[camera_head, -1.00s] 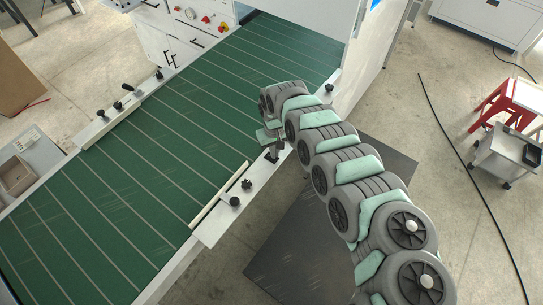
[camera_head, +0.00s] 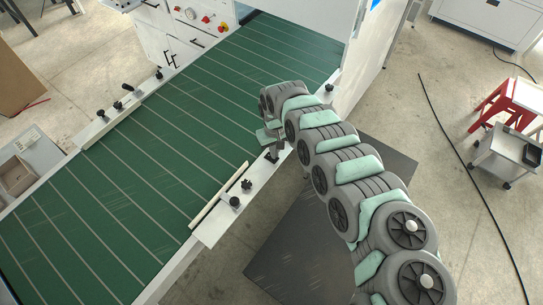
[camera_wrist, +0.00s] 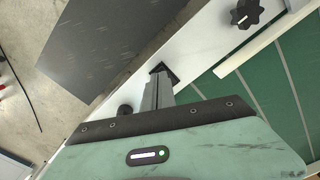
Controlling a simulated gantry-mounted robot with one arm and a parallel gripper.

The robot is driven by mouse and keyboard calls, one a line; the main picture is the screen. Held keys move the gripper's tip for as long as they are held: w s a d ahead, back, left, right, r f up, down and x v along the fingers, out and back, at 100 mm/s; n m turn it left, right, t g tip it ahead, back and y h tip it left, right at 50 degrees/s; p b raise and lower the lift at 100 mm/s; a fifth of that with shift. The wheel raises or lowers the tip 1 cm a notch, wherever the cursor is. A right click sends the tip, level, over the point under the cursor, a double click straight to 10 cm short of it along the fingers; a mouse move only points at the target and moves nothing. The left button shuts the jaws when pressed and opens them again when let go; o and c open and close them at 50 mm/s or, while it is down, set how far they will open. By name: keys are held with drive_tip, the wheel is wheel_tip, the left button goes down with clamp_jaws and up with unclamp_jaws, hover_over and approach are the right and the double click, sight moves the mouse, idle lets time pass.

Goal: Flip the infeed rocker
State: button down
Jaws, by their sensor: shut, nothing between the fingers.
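My gripper (camera_head: 272,154) points down over the white side rail of the green infeed belt, its fingers shut with nothing between them. In the wrist view my gripper (camera_wrist: 157,82) has its narrow grey fingertips at a small dark square fitting (camera_wrist: 162,67) on the rail. This fitting looks like the infeed rocker. The fingers partly cover it, so I cannot tell which way it is tilted or whether they touch it. In the head view it is a dark patch under the fingertips, too small to make out.
The green belt (camera_head: 110,190) runs left of my gripper. Black knobs (camera_head: 234,201) and a pale guide bar (camera_head: 220,194) sit on the near rail. A star knob (camera_wrist: 246,13) and a round knob (camera_wrist: 125,110) flank the fitting. A dark mat (camera_head: 300,255) lies on the floor.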

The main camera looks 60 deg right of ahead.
drive_tip(key=shift+f+b, duration=0.4)
drive_tip(key=shift+f, duration=0.5)
idle(0.3)
wheel_tip(320, 180, up, 7)
drive_tip(key=p, duration=0.7)
drive_tip(key=shift+r+p, duration=0.1)
drive_tip(key=shift+p, duration=0.2)
